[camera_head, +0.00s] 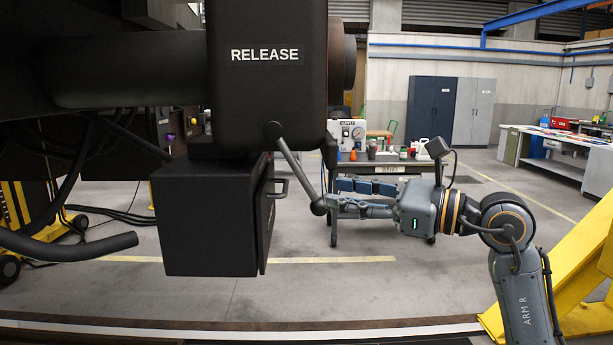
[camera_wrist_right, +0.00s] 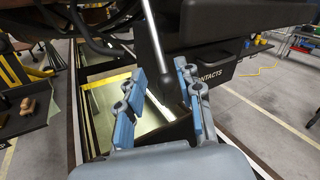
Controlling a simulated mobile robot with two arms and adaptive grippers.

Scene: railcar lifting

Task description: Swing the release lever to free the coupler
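The release lever (camera_head: 296,168) is a grey rod with a dark ball knob at its lower end. It hangs tilted down to the right from a pivot under the black coupler housing marked RELEASE (camera_head: 265,85). My right gripper (camera_head: 335,194) comes in from the right with its fingers apart, their tips close by the knob. In the right wrist view the lever (camera_wrist_right: 154,45) comes down between the open fingers of that gripper (camera_wrist_right: 162,84). I cannot tell whether a finger touches the knob. My left gripper is not in view.
A black box (camera_head: 205,220) with a handle hangs below the housing. A black hose (camera_head: 75,250) sticks out at the lower left. A yellow stand (camera_head: 575,265) is at the right. A supply table (camera_head: 385,167) stands behind; the floor between is mostly clear.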

